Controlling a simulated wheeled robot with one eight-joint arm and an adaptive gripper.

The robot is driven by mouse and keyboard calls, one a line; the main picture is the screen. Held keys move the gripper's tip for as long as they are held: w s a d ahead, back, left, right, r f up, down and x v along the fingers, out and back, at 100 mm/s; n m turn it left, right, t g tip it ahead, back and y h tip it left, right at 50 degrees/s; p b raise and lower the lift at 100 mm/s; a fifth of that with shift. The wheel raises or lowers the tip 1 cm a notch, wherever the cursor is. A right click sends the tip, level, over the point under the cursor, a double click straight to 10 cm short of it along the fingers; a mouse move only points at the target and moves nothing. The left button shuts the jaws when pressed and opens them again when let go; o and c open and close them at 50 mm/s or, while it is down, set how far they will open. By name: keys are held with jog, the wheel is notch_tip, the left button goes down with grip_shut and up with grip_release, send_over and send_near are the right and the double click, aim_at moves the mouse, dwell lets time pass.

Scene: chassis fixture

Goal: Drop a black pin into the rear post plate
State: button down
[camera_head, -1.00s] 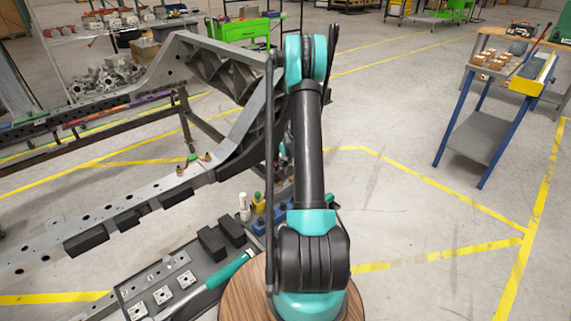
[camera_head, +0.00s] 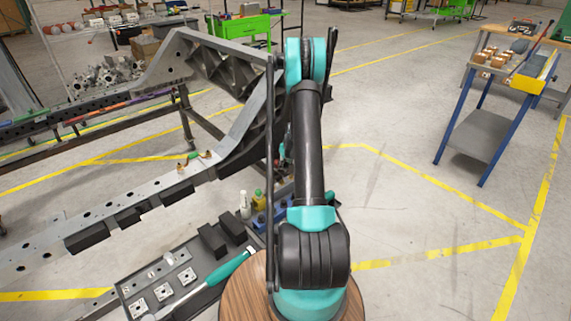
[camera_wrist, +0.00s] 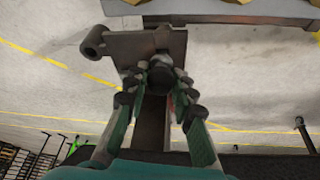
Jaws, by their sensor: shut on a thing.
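In the wrist view my gripper (camera_wrist: 160,88) is shut on a dark, round-ended black pin (camera_wrist: 161,72), held between both fingertips. Just beyond it is a dark grey plate (camera_wrist: 128,45) with a round tube at its left corner; it looks like the rear post plate. The pin's end overlaps the plate in the picture, and I cannot tell whether they touch. A hole in the plate cannot be made out. In the head view my arm hides the gripper and pin.
In the head view the grey chassis frame (camera_head: 140,199) runs along the left, close to my arm. A dark parts tray (camera_head: 185,262) with metal blocks and a teal-handled tool lies below it. A blue-legged cart (camera_head: 480,135) stands right; the floor between is clear.

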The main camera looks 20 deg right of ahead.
jog(key=shift+w+a+f, duration=0.15)
jog(key=shift+a+f, duration=0.05)
jog(key=shift+f, duration=0.45)
jog(key=c, duration=1.2)
grip_release()
jog(key=shift+d+f, duration=0.1)
jog(key=shift+f, duration=0.05)
jog(key=shift+d, duration=0.1)
jog(key=shift+c, duration=0.6)
jog(key=shift+w+r, duration=0.1)
jog(key=shift+r, duration=3.45)
